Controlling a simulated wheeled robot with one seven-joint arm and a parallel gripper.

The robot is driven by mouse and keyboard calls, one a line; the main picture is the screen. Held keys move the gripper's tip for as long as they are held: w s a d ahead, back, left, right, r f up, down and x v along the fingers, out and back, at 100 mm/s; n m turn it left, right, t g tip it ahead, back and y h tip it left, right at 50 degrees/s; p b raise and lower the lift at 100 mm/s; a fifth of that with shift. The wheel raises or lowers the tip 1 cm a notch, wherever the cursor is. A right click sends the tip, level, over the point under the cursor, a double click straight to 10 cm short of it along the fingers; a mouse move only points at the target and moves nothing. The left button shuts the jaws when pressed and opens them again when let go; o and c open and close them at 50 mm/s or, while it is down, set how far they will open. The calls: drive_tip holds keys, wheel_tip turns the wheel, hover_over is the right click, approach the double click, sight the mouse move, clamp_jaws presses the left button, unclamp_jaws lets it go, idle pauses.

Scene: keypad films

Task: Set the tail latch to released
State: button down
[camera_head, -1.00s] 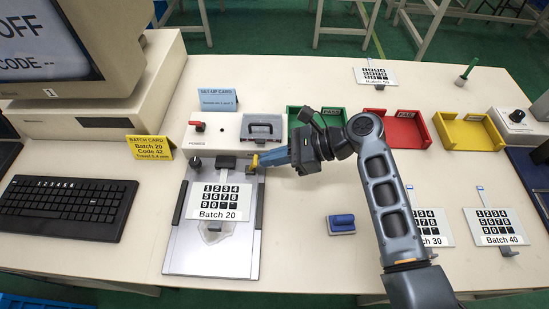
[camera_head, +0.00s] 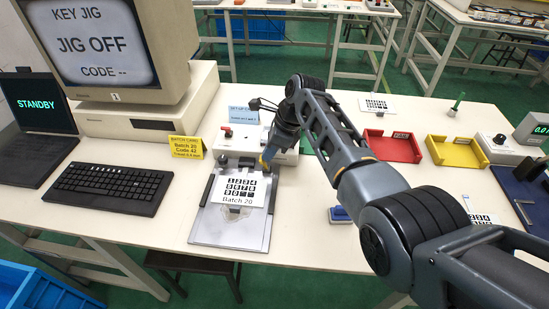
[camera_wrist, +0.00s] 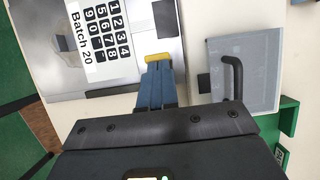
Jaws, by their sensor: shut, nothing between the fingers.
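The metal jig plate (camera_head: 215,228) lies on the table with the Batch 20 keypad film (camera_head: 237,200) on it; the film also shows in the wrist view (camera_wrist: 102,28). In the head view my arm and wrist partly cover this spot. The latch's position cannot be read.
A grey box with a black handle (camera_wrist: 232,85) stands close beside the fingers. A yellow batch card (camera_head: 187,148), a keyboard (camera_head: 112,188) and a monitor reading JIG OFF (camera_head: 92,45) are on the left. Red (camera_head: 392,150) and yellow (camera_head: 457,153) trays are at the right.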

drive_tip(key=shift+r, duration=0.1)
drive_tip(key=shift+r+p, duration=0.7)
drive_tip(key=shift+p, duration=0.1)
drive_tip(key=d+f+p+v, duration=0.1)
drive_tip(key=d+p+v, duration=0.1)
drive_tip(key=v, duration=1)
drive_tip(key=shift+s+d+r+p, duration=0.25)
drive_tip(key=shift+s+d+p, duration=0.1)
drive_tip(key=shift+d+p, duration=0.15)
